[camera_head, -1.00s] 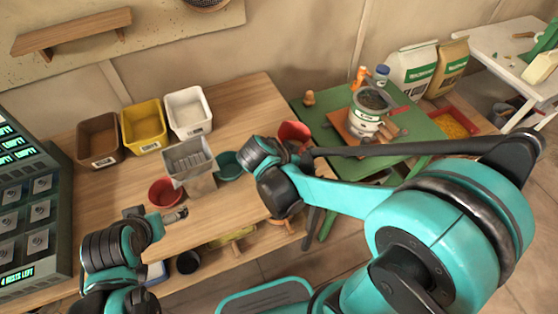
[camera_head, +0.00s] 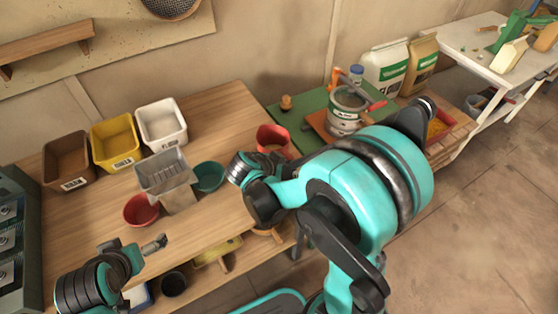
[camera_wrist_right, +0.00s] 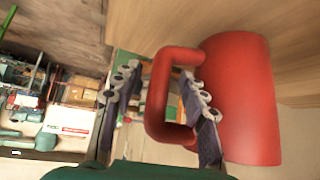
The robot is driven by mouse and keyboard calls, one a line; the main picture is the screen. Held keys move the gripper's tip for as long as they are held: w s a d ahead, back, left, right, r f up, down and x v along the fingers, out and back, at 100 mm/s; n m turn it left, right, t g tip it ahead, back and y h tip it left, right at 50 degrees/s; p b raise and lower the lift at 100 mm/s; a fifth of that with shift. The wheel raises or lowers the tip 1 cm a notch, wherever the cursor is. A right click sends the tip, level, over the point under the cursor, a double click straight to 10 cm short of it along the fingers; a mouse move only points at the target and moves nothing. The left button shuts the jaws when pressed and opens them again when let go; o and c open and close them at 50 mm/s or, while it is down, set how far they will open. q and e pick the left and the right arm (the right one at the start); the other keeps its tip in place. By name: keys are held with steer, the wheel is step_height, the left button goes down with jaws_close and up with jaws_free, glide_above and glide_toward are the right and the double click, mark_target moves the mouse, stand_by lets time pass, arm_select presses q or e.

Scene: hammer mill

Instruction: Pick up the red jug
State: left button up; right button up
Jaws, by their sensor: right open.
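The red jug (camera_head: 272,137) stands upright near the right end of the wooden bench, just beyond my right wrist in the head view. The right wrist view shows its red body (camera_wrist_right: 243,95) close up, with the squared handle turned toward my right gripper (camera_wrist_right: 160,105). That gripper is open. The handle's outer bar lies between its two fingers, and the right finger is between that bar and the jug's body. Contact cannot be told. In the head view the right fingers are hidden by my arm. My left gripper (camera_head: 155,244) is over the bench's front left, away from the jug; its jaws are unclear.
A teal bowl (camera_head: 209,176), a red bowl (camera_head: 141,211) and a grey hopper (camera_head: 164,172) stand left of the jug. Brown, yellow and white bins (camera_head: 162,122) line the back. A green table (camera_head: 303,110) with a grey mill (camera_head: 346,112) stands to the right.

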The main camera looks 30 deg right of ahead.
steer(key=shift+r, duration=0.1)
steer(key=shift+c, duration=0.4)
jaws_close()
steer(key=shift+r+p, duration=0.45)
steer(key=shift+r, duration=0.15)
steer(key=r+p, duration=0.1)
steer(key=r, duration=0.1)
steer(key=s+r+p, duration=0.1)
steer(key=r, duration=0.1)
steer(key=shift+d, duration=0.2)
steer(key=s+d+r+p, duration=0.4)
steer(key=s+r+p, duration=0.1)
steer(key=s, duration=0.4)
steer(key=shift+s+d+r, duration=0.2)
steer(key=shift+d+r, duration=0.2)
